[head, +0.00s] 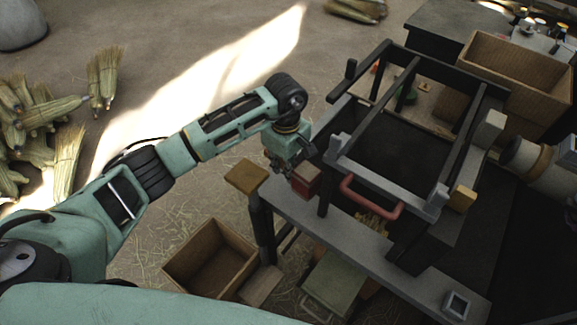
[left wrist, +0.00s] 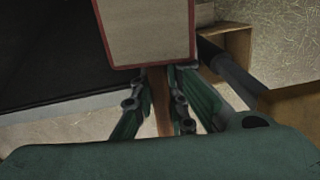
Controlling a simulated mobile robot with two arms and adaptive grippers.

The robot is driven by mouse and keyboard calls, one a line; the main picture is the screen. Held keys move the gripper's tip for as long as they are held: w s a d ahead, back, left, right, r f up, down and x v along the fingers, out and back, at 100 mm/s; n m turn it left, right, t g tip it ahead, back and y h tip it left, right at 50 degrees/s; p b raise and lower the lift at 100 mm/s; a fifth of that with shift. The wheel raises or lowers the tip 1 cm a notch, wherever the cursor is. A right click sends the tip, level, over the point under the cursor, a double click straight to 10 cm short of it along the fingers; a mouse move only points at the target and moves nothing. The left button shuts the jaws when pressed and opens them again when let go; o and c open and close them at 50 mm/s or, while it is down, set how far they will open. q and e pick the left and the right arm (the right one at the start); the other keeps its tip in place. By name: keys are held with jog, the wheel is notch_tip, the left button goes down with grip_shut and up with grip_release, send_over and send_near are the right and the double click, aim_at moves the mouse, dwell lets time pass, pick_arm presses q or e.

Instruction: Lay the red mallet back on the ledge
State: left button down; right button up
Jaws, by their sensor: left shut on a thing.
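The red mallet has a block head with red sides (head: 306,182) and a pale end face (left wrist: 148,36). Its brown wooden handle (left wrist: 161,100) runs between the fingers of my left gripper (left wrist: 158,104), which is shut on it. In the head view my left gripper (head: 291,170) points down at the left end of the grey ledge (head: 345,236), with the mallet head just right of it. I cannot tell whether the mallet touches the ledge. My right gripper is not clearly seen.
A dark frame with a red handle (head: 371,205) stands over the ledge, close right of the mallet. A wooden block (head: 247,177) is at the ledge's left end. An open wooden crate (head: 211,262) stands on the floor. Broom bundles (head: 40,125) lie left.

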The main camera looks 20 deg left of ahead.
pick_arm(q)
jog(key=shift+s+d+f+b, duration=0.1)
jog(key=shift+f+b, duration=0.15)
jog(key=shift+f, duration=0.3)
jog(key=shift+s+d+f+b, duration=0.1)
jog(key=shift+f+b, duration=0.1)
jog(key=shift+f, duration=0.3)
notch_tip(320, 180, down, 3)
jog(key=shift+w+a+f+b, duration=0.1)
jog(key=shift+w+a+b, duration=0.05)
jog(key=shift+b, duration=0.8)
jog(key=shift+f+b, duration=0.3)
jog(key=shift+f, duration=0.25)
jog(key=c, duration=1.7)
grip_release()
jog(key=shift+o, duration=0.2)
jog(key=shift+f, duration=0.1)
pick_arm(e)
jog(key=f, duration=0.1)
jog(key=w+f, duration=0.1)
jog(key=f, duration=0.2)
jog(key=shift+w+a+f, duration=0.1)
jog(key=shift+w+a, duration=0.05)
jog(key=shift+a, duration=0.1)
jog(key=shift+w, duration=0.1)
